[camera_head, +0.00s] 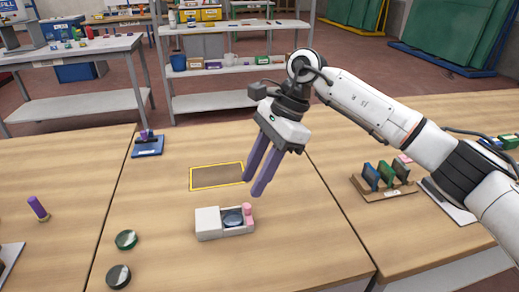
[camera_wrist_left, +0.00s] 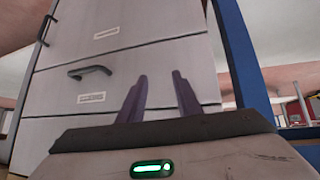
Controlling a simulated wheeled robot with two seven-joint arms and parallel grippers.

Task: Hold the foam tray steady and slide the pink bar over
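The white foam tray (camera_head: 208,222) lies on the wooden table in the head view, with a white block at its left end and a round bluish disc (camera_head: 233,219) in its recess. The pink bar (camera_head: 247,210) stands at the tray's right end. My right gripper (camera_head: 256,187) hangs just above and behind the pink bar, its two purple fingers apart with nothing between them. My left gripper (camera_wrist_left: 160,95) shows only in the left wrist view. Its purple fingers are apart and empty, in front of a grey drawer cabinet, away from the tray.
A yellow-edged brown rectangle (camera_head: 217,177) lies behind the tray. A green-rimmed disc (camera_head: 126,239) and a dark disc (camera_head: 118,276) lie to its left. A wooden rack (camera_head: 384,188) with upright plates stands right. The table in front of the tray is clear.

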